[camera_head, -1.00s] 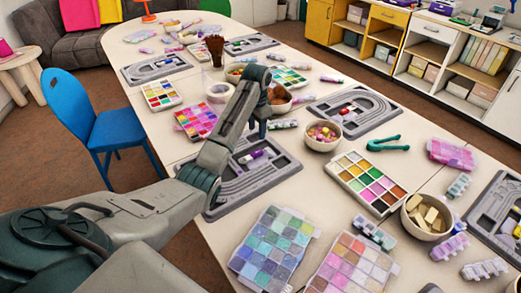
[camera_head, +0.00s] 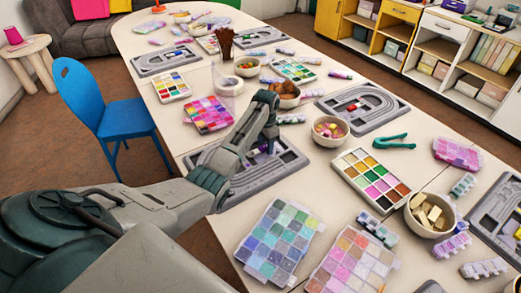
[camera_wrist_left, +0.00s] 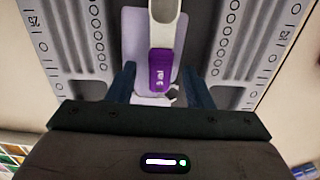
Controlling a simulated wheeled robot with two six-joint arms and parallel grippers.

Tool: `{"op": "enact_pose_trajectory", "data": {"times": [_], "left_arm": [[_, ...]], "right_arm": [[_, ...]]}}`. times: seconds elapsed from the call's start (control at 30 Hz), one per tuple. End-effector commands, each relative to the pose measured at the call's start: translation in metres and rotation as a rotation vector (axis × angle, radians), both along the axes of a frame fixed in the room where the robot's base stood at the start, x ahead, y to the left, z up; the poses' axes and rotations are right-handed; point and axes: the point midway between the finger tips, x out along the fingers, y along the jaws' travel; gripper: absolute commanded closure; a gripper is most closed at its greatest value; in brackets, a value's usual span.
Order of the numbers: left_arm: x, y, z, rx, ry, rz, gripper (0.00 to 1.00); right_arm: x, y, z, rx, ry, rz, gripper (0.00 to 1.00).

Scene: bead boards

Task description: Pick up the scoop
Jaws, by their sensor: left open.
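The scoop (camera_wrist_left: 161,70) has a purple handle and a pale, whitish head, and lies on a lavender patch of the grey bead board (camera_wrist_left: 75,65). In the head view the board (camera_head: 240,180) is on the table's near left, and the scoop is mostly hidden behind my gripper. My left gripper (camera_wrist_left: 158,90) is open and low over the board. Its two dark fingers stand either side of the handle's near end, with gaps visible on both sides. My right gripper does not show.
A bowl of beads (camera_head: 330,130) and a palette of bright colours (camera_head: 371,178) stand right of the board. A pink palette (camera_head: 209,114) lies beyond it. Teal tongs (camera_head: 390,142) lie further right. A blue chair (camera_head: 108,122) stands at the table's left side.

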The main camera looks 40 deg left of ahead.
Motion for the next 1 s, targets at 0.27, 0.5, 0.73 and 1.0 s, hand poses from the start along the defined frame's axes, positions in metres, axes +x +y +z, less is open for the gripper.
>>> {"op": "enact_pose_trajectory", "data": {"times": [0.27,0.5,0.73,1.0], "left_arm": [[0.0,0.0,0.0,0.0,0.0,0.0,0.85],[0.0,0.0,0.001,0.0,0.0,0.0,1.0],[0.0,0.0,0.004,0.0,-0.002,0.0,1.0],[0.001,0.001,0.05,0.001,-0.006,0.001,1.0]], "right_arm": [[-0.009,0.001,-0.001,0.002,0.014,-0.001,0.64],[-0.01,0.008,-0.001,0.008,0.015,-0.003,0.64],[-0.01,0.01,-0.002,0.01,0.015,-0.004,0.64],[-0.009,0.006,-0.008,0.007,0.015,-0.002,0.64]]}}
